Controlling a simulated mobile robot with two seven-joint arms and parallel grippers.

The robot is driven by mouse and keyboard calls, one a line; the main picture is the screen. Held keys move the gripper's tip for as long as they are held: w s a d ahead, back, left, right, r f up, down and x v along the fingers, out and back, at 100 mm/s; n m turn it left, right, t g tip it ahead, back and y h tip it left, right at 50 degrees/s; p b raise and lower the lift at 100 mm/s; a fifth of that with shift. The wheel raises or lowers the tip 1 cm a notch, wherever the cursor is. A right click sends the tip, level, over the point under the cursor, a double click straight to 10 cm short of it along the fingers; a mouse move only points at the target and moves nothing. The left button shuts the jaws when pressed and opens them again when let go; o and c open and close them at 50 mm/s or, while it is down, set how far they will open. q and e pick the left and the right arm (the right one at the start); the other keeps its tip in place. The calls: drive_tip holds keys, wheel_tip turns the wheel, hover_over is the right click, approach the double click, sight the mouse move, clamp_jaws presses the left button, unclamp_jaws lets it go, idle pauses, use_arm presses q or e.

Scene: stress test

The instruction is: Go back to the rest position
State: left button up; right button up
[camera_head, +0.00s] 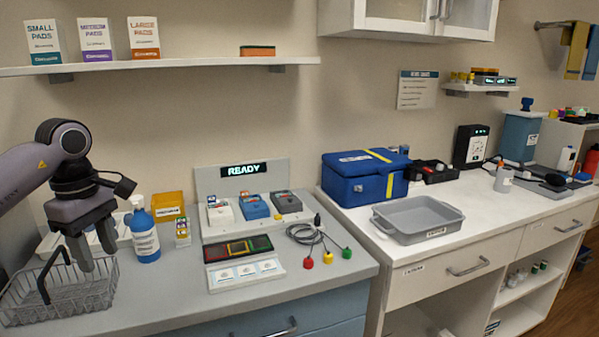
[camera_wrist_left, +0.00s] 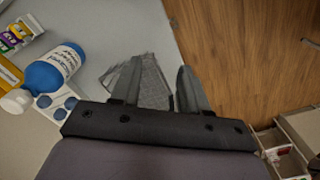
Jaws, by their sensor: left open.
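My left gripper (camera_head: 97,260) comes in from the left and points down over the wire basket (camera_head: 62,307), at the left end of the grey counter (camera_head: 175,309). Its two fingers are apart in the left wrist view (camera_wrist_left: 160,85). A grey mesh patch (camera_wrist_left: 152,82), which looks like part of the basket, shows between and behind the fingers. I cannot tell whether the fingers touch the basket. Nothing is seen held. My right gripper is in neither view.
A blue-and-white bottle (camera_head: 145,240) stands close right of the gripper, also in the wrist view (camera_wrist_left: 50,72). A yellow box (camera_head: 168,206) is behind it. A shelf (camera_head: 190,65) with pad boxes hangs above.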

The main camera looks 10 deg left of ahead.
use_arm(q)
drive_tip(key=w+d+f+h, duration=0.1)
drive_tip(key=d+f+h, duration=0.5)
drive_tip(key=d, duration=0.7)
drive_tip(key=s+d+f+n+t+h+p, duration=0.1)
drive_tip(key=s+d+n+t+h, duration=0.15)
drive_tip(key=d+n+h, duration=0.5)
drive_tip(key=s+d+f+n+t+h+p, duration=0.15)
drive_tip(key=d+n+t+h, duration=0.3)
drive_tip(key=d+n, duration=0.65)
drive_tip(key=s+a+f+n+t+y, duration=0.1)
drive_tip(key=a+f+n+t+y, duration=0.3)
drive_tip(key=n, duration=0.7)
drive_tip(key=s+a+f+n+t+y, duration=0.15)
drive_tip(key=f+n+t+y, duration=0.4)
drive_tip(key=n, duration=0.55)
drive_tip(key=s+a+f+n+g+y, duration=0.2)
drive_tip(key=s+f+n+g+y, duration=0.1)
drive_tip(key=s+f+n, duration=0.3)
drive_tip(key=s+a+f+n+g+y+p, duration=0.1)
drive_tip(key=s+a+f+n+g+y, duration=0.2)
drive_tip(key=s+f+n, duration=0.3)
drive_tip(key=shift+s+f+p, duration=0.3)
drive_tip(key=shift+s+f, duration=0.4)
drive_tip(key=shift+s, duration=0.05)
drive_tip(key=shift+y, duration=0.25)
